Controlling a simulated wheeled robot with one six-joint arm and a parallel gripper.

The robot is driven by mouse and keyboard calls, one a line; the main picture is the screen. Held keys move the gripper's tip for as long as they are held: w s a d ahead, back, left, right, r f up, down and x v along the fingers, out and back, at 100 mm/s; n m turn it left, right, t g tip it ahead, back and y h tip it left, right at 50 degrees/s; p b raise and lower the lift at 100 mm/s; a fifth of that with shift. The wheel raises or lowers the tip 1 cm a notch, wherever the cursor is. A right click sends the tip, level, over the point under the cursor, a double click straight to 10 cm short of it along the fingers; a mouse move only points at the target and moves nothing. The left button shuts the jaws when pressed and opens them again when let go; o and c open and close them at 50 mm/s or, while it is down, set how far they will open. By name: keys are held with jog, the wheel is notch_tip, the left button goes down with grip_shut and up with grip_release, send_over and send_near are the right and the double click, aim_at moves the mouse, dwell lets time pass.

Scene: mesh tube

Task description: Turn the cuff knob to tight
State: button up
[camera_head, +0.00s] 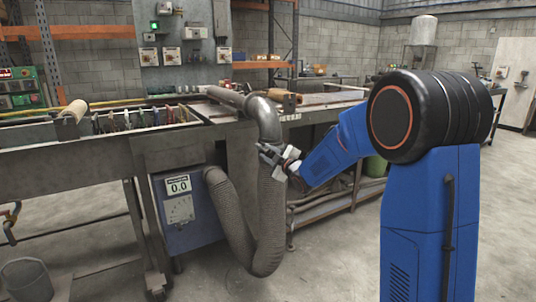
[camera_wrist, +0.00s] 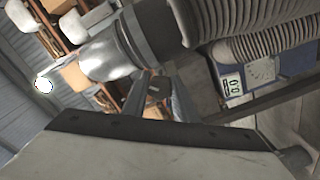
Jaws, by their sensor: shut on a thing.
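A silver metal elbow pipe (camera_head: 268,117) comes down from the bench top and meets a grey ribbed hose (camera_head: 266,225). In the wrist view the elbow (camera_wrist: 103,60), a dark cuff band (camera_wrist: 127,38) and the hose (camera_wrist: 250,28) cross the top. My gripper (camera_head: 268,154) is at the cuff, on the right side of the pipe joint. In the wrist view my gripper (camera_wrist: 154,98) is shut on a small dark piece just below the cuff, apparently the cuff knob (camera_wrist: 154,88). The knob is hidden in the head view, and its turn position cannot be read.
A blue box (camera_head: 184,210) with a display reading 0.0 stands under the bench, left of the hose; the display (camera_wrist: 231,84) also shows in the wrist view. The long bench (camera_head: 70,168) lies behind. A grey bucket (camera_head: 28,280) stands at lower left. Floor in front is clear.

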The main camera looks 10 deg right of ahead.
jog(key=m, duration=0.7)
jog(key=shift+f, duration=0.1)
jog(key=m, duration=0.6)
jog(key=shift+m, duration=0.3)
jog(key=m, duration=0.5)
jog(key=shift+m, duration=0.3)
jog(key=m, duration=0.5)
jog(key=shift+m, duration=0.3)
jog(key=o, duration=1)
jog(key=shift+o, duration=0.2)
jog(key=shift+s, duration=0.15)
